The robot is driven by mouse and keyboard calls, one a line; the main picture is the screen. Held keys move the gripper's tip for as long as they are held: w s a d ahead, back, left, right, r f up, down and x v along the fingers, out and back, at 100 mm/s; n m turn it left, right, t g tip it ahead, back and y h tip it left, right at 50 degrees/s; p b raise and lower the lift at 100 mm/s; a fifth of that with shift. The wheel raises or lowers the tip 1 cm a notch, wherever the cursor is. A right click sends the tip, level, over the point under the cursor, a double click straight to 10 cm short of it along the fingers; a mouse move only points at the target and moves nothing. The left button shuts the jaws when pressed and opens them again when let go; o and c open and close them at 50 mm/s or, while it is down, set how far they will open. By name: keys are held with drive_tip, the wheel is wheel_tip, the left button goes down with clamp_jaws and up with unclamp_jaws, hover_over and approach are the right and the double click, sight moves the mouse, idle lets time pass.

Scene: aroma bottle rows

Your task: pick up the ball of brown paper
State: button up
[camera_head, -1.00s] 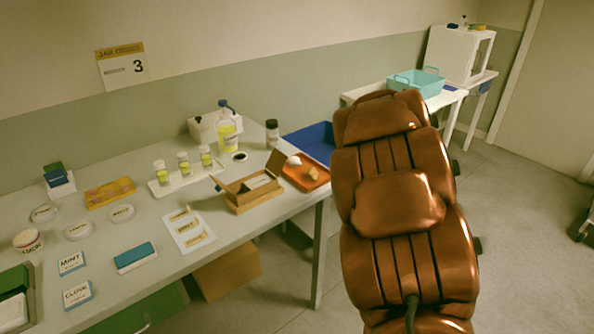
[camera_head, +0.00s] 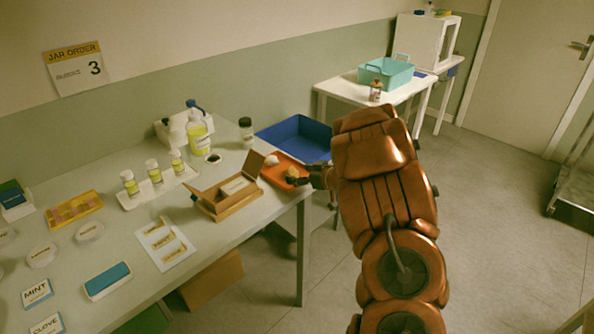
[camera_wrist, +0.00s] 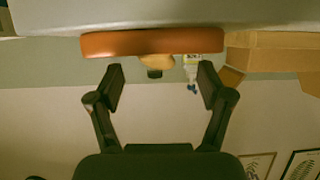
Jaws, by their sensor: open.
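The ball of brown paper (camera_head: 292,171) lies in the orange tray (camera_head: 273,179) at the right end of the table, with a white lump (camera_head: 271,160) behind it to the left. My gripper (camera_head: 309,179) is just right of the tray, apart from the ball and partly hidden by my arm. In the wrist view, which looks upside down, my gripper (camera_wrist: 162,86) is open and empty. There the tan ball (camera_wrist: 157,63) shows beyond the fingertips, partly hidden by the tray's rim (camera_wrist: 150,43).
An open cardboard box (camera_head: 227,198) stands left of the tray, close to it. A blue bin (camera_head: 298,139) is behind the tray. Bottles and a dark-capped jar (camera_head: 246,131) stand further back. The floor right of my arm is mostly clear.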

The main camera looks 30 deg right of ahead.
sight(292, 168)
drive_tip(key=shift+d+p+x, duration=0.15)
drive_tip(key=shift+p+x, duration=0.25)
drive_tip(key=shift+x, duration=0.9)
drive_tip(key=shift+d+p+x, duration=0.2)
drive_tip(key=shift+p+x, duration=0.2)
drive_tip(key=shift+x, duration=0.9)
drive_tip(key=c, duration=0.9)
drive_tip(key=shift+o, duration=0.2)
drive_tip(key=shift+r, duration=0.15)
drive_tip(key=shift+r, duration=0.65)
drive_tip(key=shift+r+b, duration=0.45)
drive_tip(key=shift+r, duration=0.5)
drive_tip(key=s+a+r+b, duration=0.1)
drive_tip(key=s+a+b, duration=0.2)
drive_tip(key=s, duration=1.2)
drive_tip(key=shift+a+r, duration=0.25)
drive_tip(key=shift+a, duration=0.55)
